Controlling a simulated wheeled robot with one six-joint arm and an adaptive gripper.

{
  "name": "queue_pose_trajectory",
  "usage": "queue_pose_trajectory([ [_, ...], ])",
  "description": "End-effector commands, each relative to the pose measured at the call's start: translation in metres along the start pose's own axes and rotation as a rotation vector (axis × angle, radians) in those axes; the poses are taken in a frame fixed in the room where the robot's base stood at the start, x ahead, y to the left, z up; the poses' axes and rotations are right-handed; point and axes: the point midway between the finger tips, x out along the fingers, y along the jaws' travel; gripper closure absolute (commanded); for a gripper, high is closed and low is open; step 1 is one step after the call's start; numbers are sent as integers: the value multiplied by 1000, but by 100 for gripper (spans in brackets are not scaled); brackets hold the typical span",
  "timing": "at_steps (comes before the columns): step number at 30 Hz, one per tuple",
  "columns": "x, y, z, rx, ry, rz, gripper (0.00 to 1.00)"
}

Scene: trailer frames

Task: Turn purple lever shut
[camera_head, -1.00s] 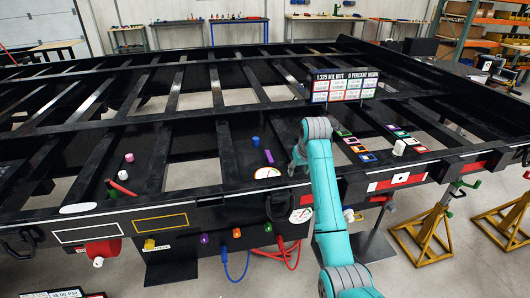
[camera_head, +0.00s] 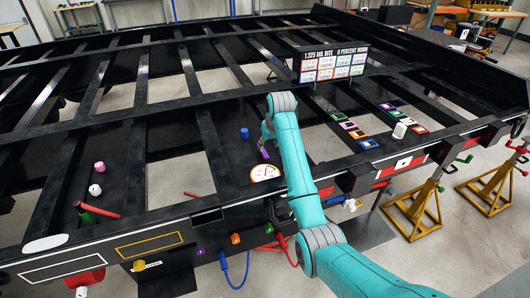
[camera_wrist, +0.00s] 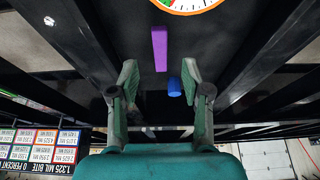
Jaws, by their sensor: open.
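The purple lever (camera_wrist: 160,48) is a thin straight bar in the wrist view. It lies ahead of my gripper (camera_wrist: 159,74), roughly between the lines of its two fingers. The fingers are spread wide with nothing between them touching either one. In the head view the purple lever (camera_head: 264,152) shows as a small bit beside my teal arm, which hides most of my gripper there. I cannot tell how far the fingertips are above the lever.
A blue cylinder (camera_wrist: 174,87) stands near the right finger. A white dial gauge (camera_head: 265,173) lies just in front of the lever. Black frame beams surround the area. A sign board (camera_head: 333,64) stands behind it. A red tube (camera_head: 98,210) lies at left.

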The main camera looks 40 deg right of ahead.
Motion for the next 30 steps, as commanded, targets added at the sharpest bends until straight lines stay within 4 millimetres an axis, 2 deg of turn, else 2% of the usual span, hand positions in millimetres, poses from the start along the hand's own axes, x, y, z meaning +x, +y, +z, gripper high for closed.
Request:
queue_pose_trajectory([
  [6,40,0,0,0,-3,0,52],
  [12,64,0,0,0,-1,0,52],
  [17,72,0,0,0,0,0,52],
  [25,74,0,0,0,1,0,52],
  [26,74,0,0,0,1,0,55],
  [30,74,0,0,0,1,0,90],
])
